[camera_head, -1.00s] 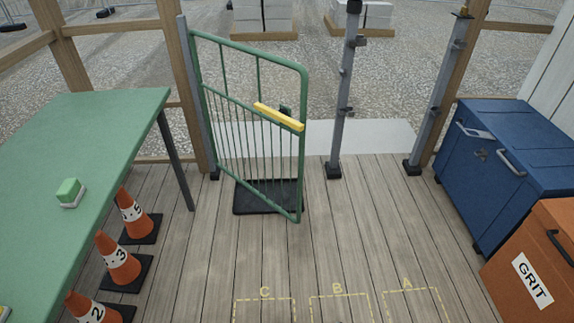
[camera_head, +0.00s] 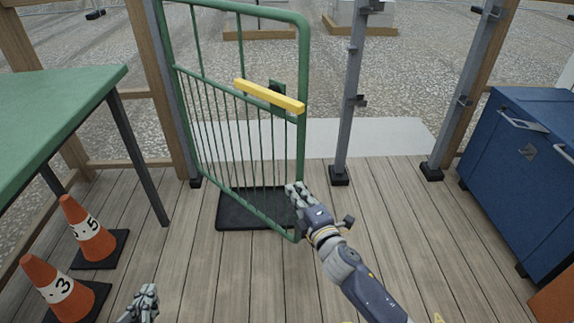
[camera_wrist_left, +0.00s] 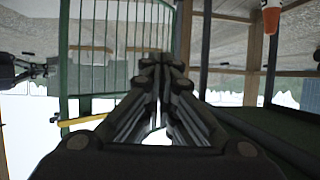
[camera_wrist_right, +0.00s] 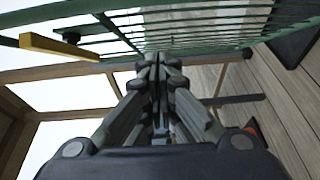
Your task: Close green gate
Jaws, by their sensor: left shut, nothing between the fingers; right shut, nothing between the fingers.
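The green gate (camera_head: 299,140) stands ajar in the head view, swung inward from its hinge post on the left, with a gap between its free edge and the grey latch post (camera_head: 350,100). A yellow bar (camera_head: 270,97) runs across it. My right gripper (camera_head: 294,190) is shut and empty, close in front of the gate's lower free edge; I cannot tell whether it touches. The gate also shows in the right wrist view (camera_wrist_right: 200,28) and the left wrist view (camera_wrist_left: 63,60). My left gripper (camera_head: 146,292) is shut and empty, low at the left, apart from the gate.
A green table (camera_head: 60,110) stands at the left, with orange cones (camera_head: 85,230) beside it. A black mat (camera_head: 235,212) lies under the gate. A blue box (camera_head: 520,180) stands at the right. The plank floor between is clear.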

